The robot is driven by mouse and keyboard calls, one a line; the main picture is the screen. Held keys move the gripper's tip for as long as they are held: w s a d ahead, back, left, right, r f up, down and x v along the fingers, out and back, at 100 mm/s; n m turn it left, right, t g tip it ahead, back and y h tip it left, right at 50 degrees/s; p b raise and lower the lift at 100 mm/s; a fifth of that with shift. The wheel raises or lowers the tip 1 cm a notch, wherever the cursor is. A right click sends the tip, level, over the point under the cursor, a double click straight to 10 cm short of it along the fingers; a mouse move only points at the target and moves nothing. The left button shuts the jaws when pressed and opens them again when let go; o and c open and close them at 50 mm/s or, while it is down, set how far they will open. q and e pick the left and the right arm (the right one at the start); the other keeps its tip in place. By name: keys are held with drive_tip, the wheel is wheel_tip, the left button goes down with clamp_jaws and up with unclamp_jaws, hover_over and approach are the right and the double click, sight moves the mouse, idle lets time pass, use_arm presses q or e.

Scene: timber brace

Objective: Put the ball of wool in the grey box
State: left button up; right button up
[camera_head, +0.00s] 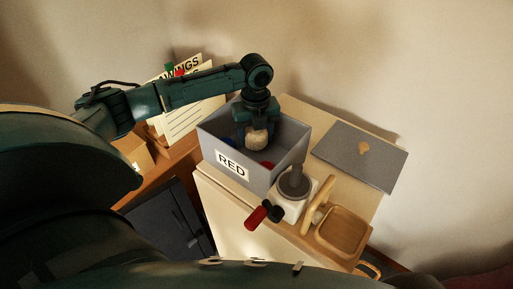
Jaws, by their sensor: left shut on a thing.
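The grey box (218,157) stands on the left part of the pale worktop and carries a label reading RED. My left gripper (257,134) reaches down from above into the box's opening. It is shut on a cream ball of wool (257,141), which hangs between its fingers inside the box outline. I cannot tell whether the ball touches the box floor. My right gripper is not in view.
Small red and blue things lie inside the box. Papers (196,118) stand behind left.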

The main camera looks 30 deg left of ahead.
sight(256, 157)
use_arm(q)
wheel_tip(256, 157, down, 5)
drive_tip(key=shift+f, duration=0.1)
idle(0.3)
drive_tip(key=o, duration=0.7)
wheel_tip(256, 157, up, 12)
drive_tip(key=shift+r, duration=0.15)
idle(0.4)
